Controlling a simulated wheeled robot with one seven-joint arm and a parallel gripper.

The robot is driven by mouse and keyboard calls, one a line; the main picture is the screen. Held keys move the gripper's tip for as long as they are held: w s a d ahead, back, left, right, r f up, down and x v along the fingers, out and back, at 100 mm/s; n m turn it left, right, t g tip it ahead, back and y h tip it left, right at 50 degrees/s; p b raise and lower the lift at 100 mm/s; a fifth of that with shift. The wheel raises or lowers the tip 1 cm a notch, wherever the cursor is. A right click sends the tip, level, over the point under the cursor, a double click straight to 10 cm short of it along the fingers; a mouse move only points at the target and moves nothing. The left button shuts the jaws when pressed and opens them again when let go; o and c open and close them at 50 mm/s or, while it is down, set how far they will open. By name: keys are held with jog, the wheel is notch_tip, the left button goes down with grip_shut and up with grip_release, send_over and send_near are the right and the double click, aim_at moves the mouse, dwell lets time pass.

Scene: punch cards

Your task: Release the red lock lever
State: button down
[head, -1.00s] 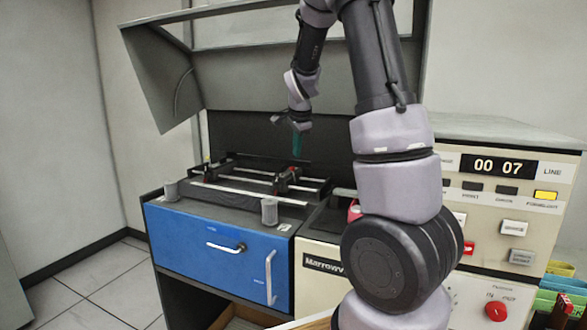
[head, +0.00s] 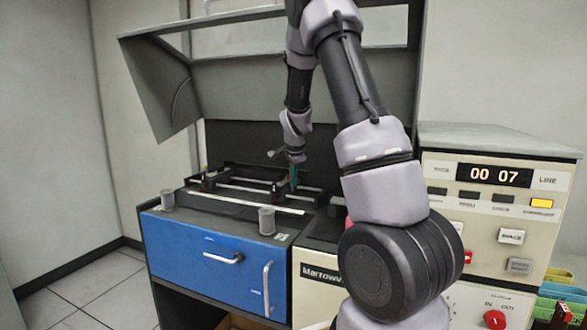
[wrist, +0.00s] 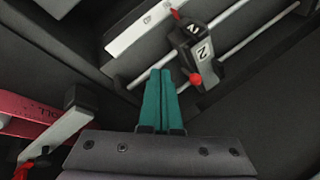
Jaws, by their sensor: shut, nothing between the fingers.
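My gripper (wrist: 161,80) is shut and empty, with its two teal fingers side by side. In the wrist view, a black block marked 2 (wrist: 190,48) sits on a pale rail just beyond the fingertips, to the right. A small red knob (wrist: 195,79) is on its near end, a little to the right of the fingers; I see no clear contact. A red tip (wrist: 175,14) shows at its far end. I cannot tell which red part is the lock lever. In the head view, my gripper (head: 293,178) is low over the right side of the rail bed (head: 236,208).
Pale rails and a white marked strip (wrist: 140,28) lie around the block. A red lettered bar (wrist: 30,126) and a grey arm (wrist: 55,138) are at left. In the head view, a raised hood (head: 160,85) stands behind, and a control panel (head: 500,215) reading 00 07 at right.

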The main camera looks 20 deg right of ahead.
jog(key=shift+w+d+f, duration=0.1)
jog(key=shift+w+d, duration=0.05)
jog(key=shift+w, duration=0.6)
jog(key=shift+w+d+f, duration=0.15)
jog(key=shift+w+d, duration=0.05)
jog(key=shift+w, duration=0.55)
jog(key=shift+w+d+f, duration=0.1)
jog(key=shift+w+d, duration=0.05)
jog(key=shift+w, duration=0.6)
jog(key=shift+r, duration=0.1)
jog(key=w+d, duration=0.1)
jog(key=w+d+r+g+y, duration=0.1)
jog(key=w+d+g+y, duration=0.1)
jog(key=shift+w+d+r, duration=0.2)
jog(key=shift+r, duration=0.2)
jog(key=shift+r, duration=0.8)
